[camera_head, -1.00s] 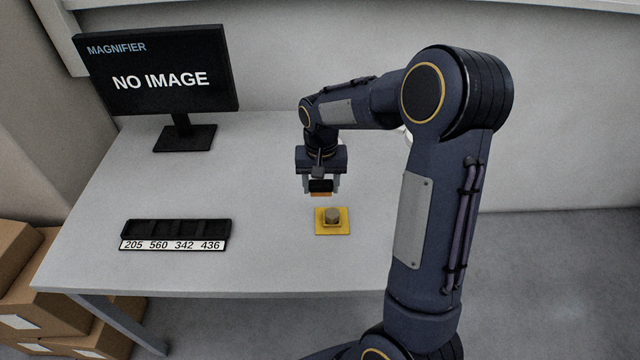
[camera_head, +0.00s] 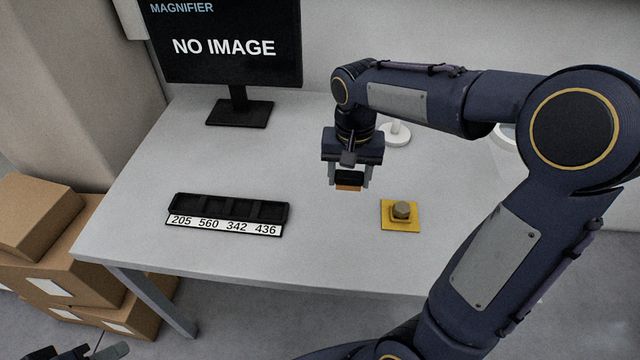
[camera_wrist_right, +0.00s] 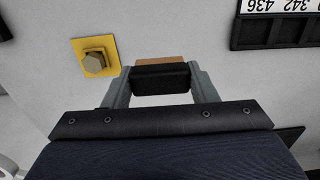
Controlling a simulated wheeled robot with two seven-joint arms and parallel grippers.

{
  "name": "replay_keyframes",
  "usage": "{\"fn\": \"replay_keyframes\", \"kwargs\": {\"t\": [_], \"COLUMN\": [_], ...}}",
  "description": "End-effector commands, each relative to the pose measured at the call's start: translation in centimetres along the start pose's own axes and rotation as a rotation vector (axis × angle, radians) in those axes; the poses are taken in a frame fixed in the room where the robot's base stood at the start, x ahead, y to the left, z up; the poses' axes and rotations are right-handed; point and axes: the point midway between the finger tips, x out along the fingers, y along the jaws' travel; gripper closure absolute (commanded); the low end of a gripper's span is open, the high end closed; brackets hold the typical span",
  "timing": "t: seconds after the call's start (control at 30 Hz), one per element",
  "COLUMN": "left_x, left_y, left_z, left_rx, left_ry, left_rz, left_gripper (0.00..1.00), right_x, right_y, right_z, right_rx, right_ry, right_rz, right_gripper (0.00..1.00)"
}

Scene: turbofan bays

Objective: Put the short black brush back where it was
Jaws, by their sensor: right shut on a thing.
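The short black brush (camera_head: 349,179) is held in my right gripper (camera_head: 348,184), above the table between the tray and the yellow plate. It has a black body with an orange-brown strip along one side. In the right wrist view the brush (camera_wrist_right: 160,79) sits crosswise between the two grey fingers (camera_wrist_right: 162,85), which touch its ends. The table shows below it, so it is clear of the surface. A dark part with a grey finger, seemingly my left gripper (camera_head: 88,352), shows at the bottom left edge, mostly cut off.
A black tray (camera_head: 228,214) with several compartments, labelled 205 560 342 436, lies left of the brush. A yellow plate (camera_head: 388,226) with a hex-headed piece (camera_head: 401,210) lies to the right. A monitor (camera_head: 232,45) and white round stand (camera_head: 395,138) are behind. Boxes (camera_head: 60,250) stand left of the table.

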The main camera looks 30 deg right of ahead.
Motion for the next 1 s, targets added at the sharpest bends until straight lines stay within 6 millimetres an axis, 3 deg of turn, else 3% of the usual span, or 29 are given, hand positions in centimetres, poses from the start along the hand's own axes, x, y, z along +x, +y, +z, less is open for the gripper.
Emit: {"fn": "replay_keyframes", "kwargs": {"t": [0.07,0.17,0.47,0.63,1.0], "left_x": [0.7,0.4,-0.5,-0.7,-0.9], "left_y": [-0.3,-0.2,0.2,0.3,0.4], "left_z": [0.3,0.2,-0.3,-0.3,-0.5], "left_rx": [0.000,0.000,0.000,0.000,0.000], "left_ry": [0.000,0.001,0.001,0.001,0.001], "left_rz": [0.000,0.000,0.000,0.000,0.000], "left_gripper": [0.64,0.64,0.64,0.64,0.64], "right_x": [0.3,0.7,3.8,7.1,10.0], "right_y": [0.1,-0.1,-1.1,-1.6,-1.9], "right_z": [0.3,-0.8,-8.1,-10.8,-13.1], "right_rx": [0.002,0.004,0.005,0.003,0.002], "right_ry": [0.002,-0.002,-0.003,-0.003,-0.001], "right_rz": [0.001,0.005,0.006,0.005,0.004], "right_gripper": [0.66,0.66,0.66,0.66,0.66]}}
